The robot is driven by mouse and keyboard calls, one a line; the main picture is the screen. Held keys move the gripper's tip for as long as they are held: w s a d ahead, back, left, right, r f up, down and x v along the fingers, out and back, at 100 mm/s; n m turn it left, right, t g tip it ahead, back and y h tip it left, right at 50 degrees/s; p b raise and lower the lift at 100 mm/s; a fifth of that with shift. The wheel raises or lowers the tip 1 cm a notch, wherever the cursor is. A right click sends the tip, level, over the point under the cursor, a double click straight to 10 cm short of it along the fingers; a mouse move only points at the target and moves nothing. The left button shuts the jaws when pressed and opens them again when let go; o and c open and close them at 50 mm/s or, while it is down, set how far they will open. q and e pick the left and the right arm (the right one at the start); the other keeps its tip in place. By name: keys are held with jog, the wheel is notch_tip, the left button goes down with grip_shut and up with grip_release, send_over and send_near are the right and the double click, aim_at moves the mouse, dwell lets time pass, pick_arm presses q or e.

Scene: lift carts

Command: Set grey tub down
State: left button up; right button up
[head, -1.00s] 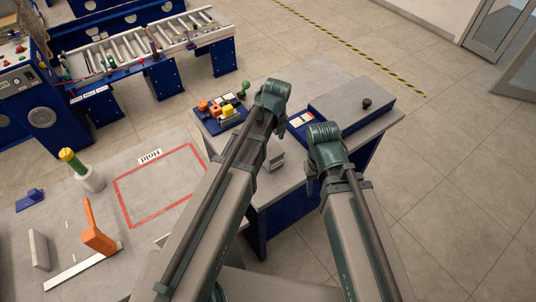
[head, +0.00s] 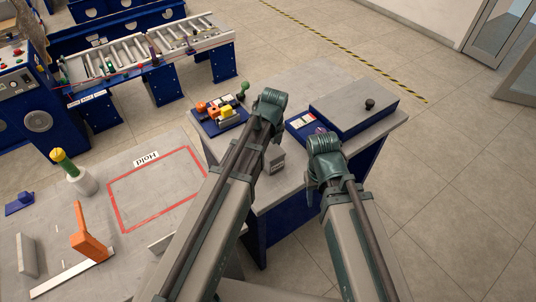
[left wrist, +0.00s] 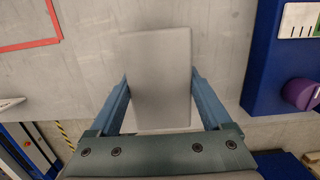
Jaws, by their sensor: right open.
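The grey tub (left wrist: 157,95) shows in the left wrist view as a plain light-grey rectangle between the fingers of my left gripper (left wrist: 160,76). A blue-grey finger lies against each long side. I cannot tell whether its underside touches the surface below. In the head view a small grey box shape (head: 277,161) shows beside my left arm; I cannot tell if it is the tub. The right arm's end is in the head view, to the right of the left one; the right gripper (head: 325,165) is open, its fingers mostly hidden.
A blue tray (head: 218,125) of coloured parts and a grey-topped blue case (head: 350,106) stand behind my arms.

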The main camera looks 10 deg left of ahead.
pick_arm(q)
grip_shut()
jog(key=shift+r, duration=0.15)
